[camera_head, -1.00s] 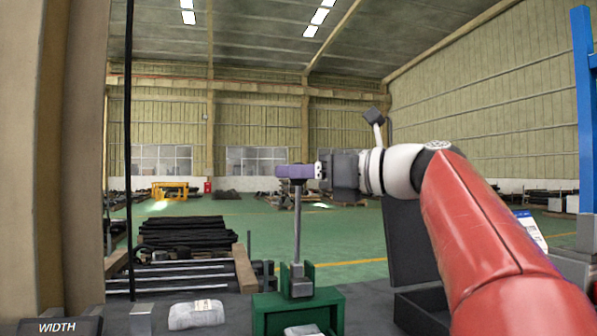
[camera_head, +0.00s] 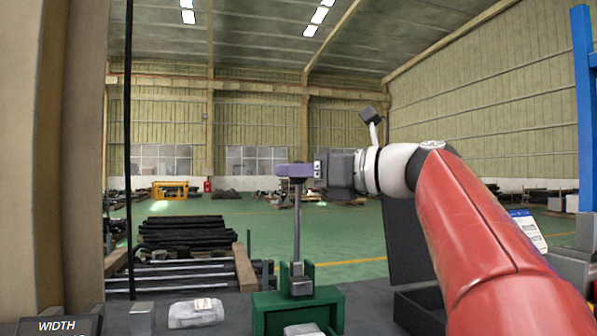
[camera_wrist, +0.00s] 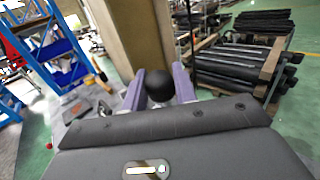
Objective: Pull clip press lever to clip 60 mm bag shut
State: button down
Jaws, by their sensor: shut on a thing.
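The green clip press (camera_head: 263,314) stands on the bench at the bottom centre of the head view. Its grey lever rod (camera_head: 297,232) rises nearly upright from a grey block in the green bracket. My gripper (camera_head: 293,171) comes in from the right, with its purple fingers shut at the lever's top. The wrist view shows the lever's black ball knob (camera_wrist: 160,84) between the two purple fingers. A pale bag (camera_head: 303,329) lies in front of the press, cut off by the frame edge. Its size and clip are not readable.
Another pale bag with a label (camera_head: 196,312) lies on the bench left of the press, beside a small grey block (camera_head: 141,318). A sign reading WIDTH (camera_head: 58,326) stands at bottom left. A dark open box (camera_head: 420,312) is at right. A thin dark post (camera_head: 129,150) stands at left.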

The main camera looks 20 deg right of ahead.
jog(key=s+f+n+t+y+b, duration=0.1)
jog(key=s+f+n+y+b, duration=0.3)
jog(key=s+b, duration=0.8)
jog(key=shift+f+n+t+b, duration=0.3)
jog(key=shift+f+n+b, duration=0.55)
jog(key=shift+f, duration=0.55)
jog(key=c, duration=1.1)
grip_release()
jog(key=shift+c, duration=0.2)
jog(key=v, duration=0.7)
jog(key=shift+s+d+f, duration=0.2)
jog(key=shift+d, duration=0.05)
